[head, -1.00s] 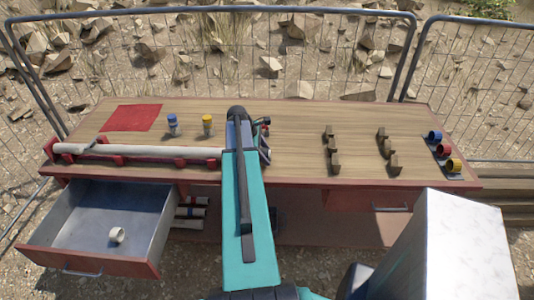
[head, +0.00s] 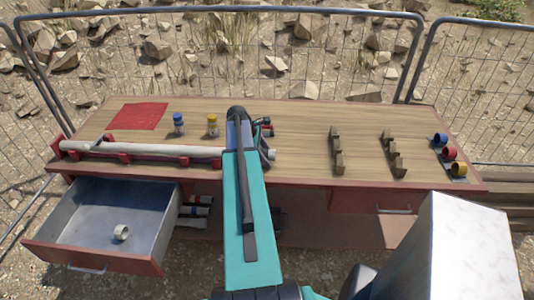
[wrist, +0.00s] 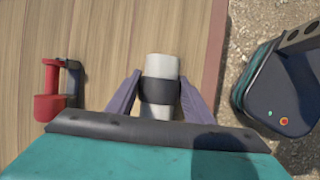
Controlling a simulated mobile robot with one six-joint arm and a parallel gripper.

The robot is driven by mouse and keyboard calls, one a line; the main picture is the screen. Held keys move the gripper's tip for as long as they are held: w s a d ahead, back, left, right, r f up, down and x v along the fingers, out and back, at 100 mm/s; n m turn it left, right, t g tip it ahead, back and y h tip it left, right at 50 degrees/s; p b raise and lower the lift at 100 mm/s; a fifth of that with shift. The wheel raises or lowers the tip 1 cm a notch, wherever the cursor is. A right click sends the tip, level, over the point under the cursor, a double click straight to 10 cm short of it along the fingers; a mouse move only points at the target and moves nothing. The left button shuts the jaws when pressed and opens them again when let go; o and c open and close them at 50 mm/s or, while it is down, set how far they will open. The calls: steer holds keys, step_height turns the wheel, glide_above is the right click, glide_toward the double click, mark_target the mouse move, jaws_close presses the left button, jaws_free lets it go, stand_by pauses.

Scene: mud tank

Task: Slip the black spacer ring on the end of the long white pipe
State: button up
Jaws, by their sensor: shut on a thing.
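The long white pipe (head: 140,149) lies in red supports along the left front of the table. Its right end shows just past my arm in the head view. In the wrist view the white pipe end (wrist: 162,66) sticks out beyond the black spacer ring (wrist: 160,91). The ring is around the pipe, a short way in from the end. My gripper (wrist: 159,100) is shut on the ring, one finger at each side. My arm hides the ring in the head view.
A red and black object (wrist: 50,95) stands beside the gripper. Blue-capped (head: 178,124) and yellow-capped (head: 212,126) bottles stand behind the pipe. An open drawer (head: 88,230) holds a white ring (head: 121,232). Wooden racks (head: 337,150) stand right, with clear table between.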

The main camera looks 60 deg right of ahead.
steer(key=shift+w+a, duration=0.2)
steer(key=shift+w, duration=0.3)
steer(key=shift+w+a, duration=0.15)
steer(key=shift+w, duration=0.35)
steer(key=o, duration=0.9)
steer(key=shift+o, duration=0.2)
steer(key=shift+r, duration=0.15)
steer(key=b+v, duration=0.3)
steer(key=v, duration=1)
steer(key=shift+a, duration=0.15)
steer(key=shift+w+r, duration=0.15)
steer(key=shift+r, duration=0.05)
